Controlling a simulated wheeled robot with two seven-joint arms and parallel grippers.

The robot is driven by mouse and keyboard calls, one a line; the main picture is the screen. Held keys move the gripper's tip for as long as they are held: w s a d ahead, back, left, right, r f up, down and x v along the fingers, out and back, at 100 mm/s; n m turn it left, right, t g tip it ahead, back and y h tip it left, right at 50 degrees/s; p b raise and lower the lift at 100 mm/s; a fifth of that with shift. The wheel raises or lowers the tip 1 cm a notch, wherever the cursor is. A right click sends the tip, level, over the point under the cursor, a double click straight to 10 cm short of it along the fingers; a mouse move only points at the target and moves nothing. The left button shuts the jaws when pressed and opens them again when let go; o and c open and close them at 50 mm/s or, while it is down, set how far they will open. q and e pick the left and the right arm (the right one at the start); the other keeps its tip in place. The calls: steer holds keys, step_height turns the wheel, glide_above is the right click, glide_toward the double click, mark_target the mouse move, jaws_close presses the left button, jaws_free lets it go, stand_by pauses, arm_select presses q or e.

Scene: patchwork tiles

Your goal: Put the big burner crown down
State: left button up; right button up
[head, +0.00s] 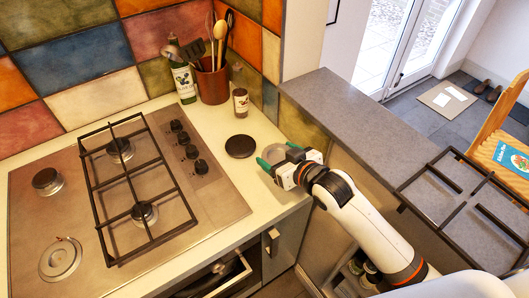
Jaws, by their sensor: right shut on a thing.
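My right gripper (278,158) reaches in from the lower right, with green fingertips over the right part of the pale counter. It is shut on a small grey piece (273,154), which looks like the big burner crown and is mostly hidden by the fingers. I cannot tell whether it touches the counter. On the steel hob (215,205), the front-left burner base (60,258) is an open, pale ring with no black cap. A black round cap (240,146) lies on the counter just left of and behind my gripper. My left gripper is not in view.
A black grate (131,176) covers the hob's right-hand burners, beside several knobs (191,151). A green bottle (184,82), utensil pot (212,80) and small jar (240,102) stand at the back. Another grate (465,205) lies at right. A grey-topped low wall (340,110) runs behind my arm.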

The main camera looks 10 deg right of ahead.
steer(key=shift+s+a+f, duration=0.15)
steer(key=shift+s+f, duration=0.15)
steer(key=shift+f, duration=0.8)
steer(key=f, duration=0.4)
steer(key=shift+w+f, duration=0.1)
steer(key=shift+w, duration=0.15)
steer(key=shift+f, duration=0.1)
steer(key=o, duration=1)
steer(key=shift+f, duration=0.1)
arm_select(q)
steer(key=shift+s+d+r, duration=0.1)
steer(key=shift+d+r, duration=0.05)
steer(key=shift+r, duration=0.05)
